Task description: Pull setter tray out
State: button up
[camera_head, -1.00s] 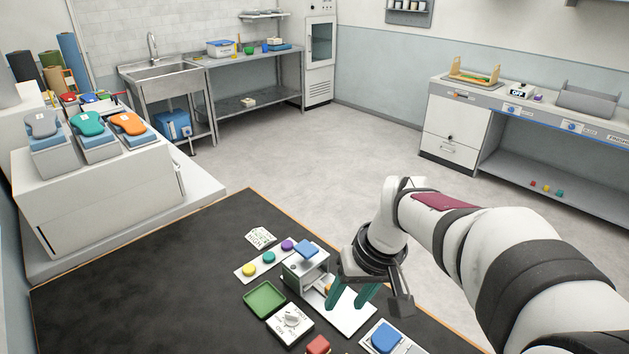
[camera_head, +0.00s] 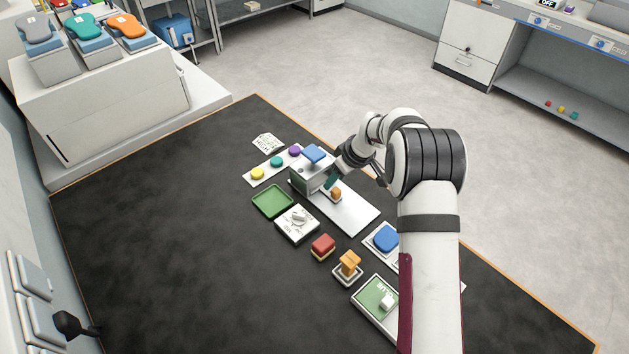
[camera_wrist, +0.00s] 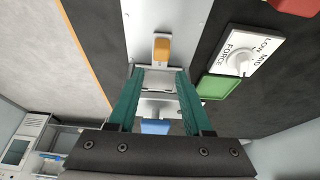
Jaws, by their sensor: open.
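The grey setter box (camera_head: 304,180) with a blue top (camera_head: 313,153) stands at the far end of a long white plate (camera_head: 350,211). A small orange handle (camera_head: 336,193) stands just outside the box's open front, on what looks like the setter tray; the tray's outline is hard to tell from the plate. My gripper (camera_head: 331,183) is low by the box front, behind the handle. In the wrist view my green fingers (camera_wrist: 160,72) are apart, with the orange handle (camera_wrist: 162,48) just beyond their tips. The tray's inner part is hidden by the box and fingers.
A white force dial (camera_head: 297,223), a green tray (camera_head: 272,201) and a strip with yellow, teal and purple buttons (camera_head: 276,162) lie beside the box. A red block (camera_head: 323,246), an orange piece (camera_head: 348,264) and a blue pad (camera_head: 386,238) are nearer. The dark mat's left side is clear.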

aim_at(339, 193)
jog(key=shift+f, duration=0.1)
dwell(0.3)
jog(key=shift+s+d, duration=0.4)
jog(key=shift+s, duration=0.05)
jog(key=shift+f, duration=2.5)
jog(key=shift+r, duration=0.1)
jog(key=shift+c, duration=0.3)
grip_shut()
jog(key=shift+s+d, duration=3)
jog(key=shift+d, duration=0.1)
jog(key=shift+o, duration=0.3)
grip_release()
